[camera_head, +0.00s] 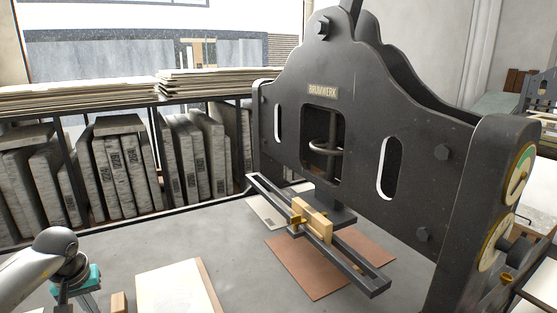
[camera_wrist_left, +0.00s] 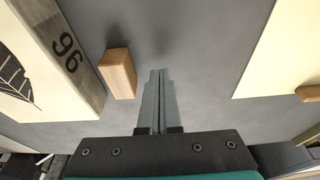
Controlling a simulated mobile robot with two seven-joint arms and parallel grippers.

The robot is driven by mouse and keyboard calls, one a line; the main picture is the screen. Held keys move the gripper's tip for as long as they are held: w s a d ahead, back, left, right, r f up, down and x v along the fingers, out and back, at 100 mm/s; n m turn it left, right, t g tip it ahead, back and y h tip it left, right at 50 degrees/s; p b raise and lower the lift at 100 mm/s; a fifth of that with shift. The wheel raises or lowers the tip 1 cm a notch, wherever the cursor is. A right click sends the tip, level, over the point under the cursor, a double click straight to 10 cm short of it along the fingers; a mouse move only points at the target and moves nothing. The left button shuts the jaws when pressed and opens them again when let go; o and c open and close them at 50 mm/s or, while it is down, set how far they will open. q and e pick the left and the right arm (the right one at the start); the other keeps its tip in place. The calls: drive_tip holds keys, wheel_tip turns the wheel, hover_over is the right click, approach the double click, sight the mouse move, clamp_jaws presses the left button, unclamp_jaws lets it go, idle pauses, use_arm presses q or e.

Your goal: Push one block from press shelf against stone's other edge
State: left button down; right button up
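A stone (camera_wrist_left: 35,55) with a cream top, a dark leaf drawing and the number 96 on its grey side lies at left in the left wrist view. A small wooden block (camera_wrist_left: 118,75) stands close beside that side; I cannot tell if they touch. My left gripper (camera_wrist_left: 158,75) is shut and empty, just right of this block. In the head view a wooden block (camera_head: 119,302) shows at the bottom edge, right of my left arm, whose fingers are mostly out of frame. In the wrist view, another wooden block (camera_wrist_left: 309,93) is cut off at the right edge. My right gripper is not in view.
A cream slab (camera_wrist_left: 272,65) lies at right in the wrist view. A pale sheet (camera_head: 175,290) lies on the grey table (camera_head: 225,245) in the head view. The black press (camera_head: 360,130) stands at right, over a brown sheet (camera_head: 310,280). Racked stones (camera_head: 120,165) stand behind.

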sight(117, 303)
use_arm(q)
drive_tip(key=shift+f, duration=0.2)
drive_tip(key=shift+f+b, duration=0.55)
drive_tip(key=shift+b, duration=0.1)
drive_tip(key=shift+w+d, duration=0.4)
drive_tip(key=shift+d, duration=0.35)
drive_tip(key=shift+w+d, duration=0.45)
drive_tip(key=shift+d, duration=0.35)
drive_tip(key=shift+w+d, duration=0.4)
drive_tip(key=shift+d, duration=0.35)
drive_tip(key=shift+a+r, duration=0.1)
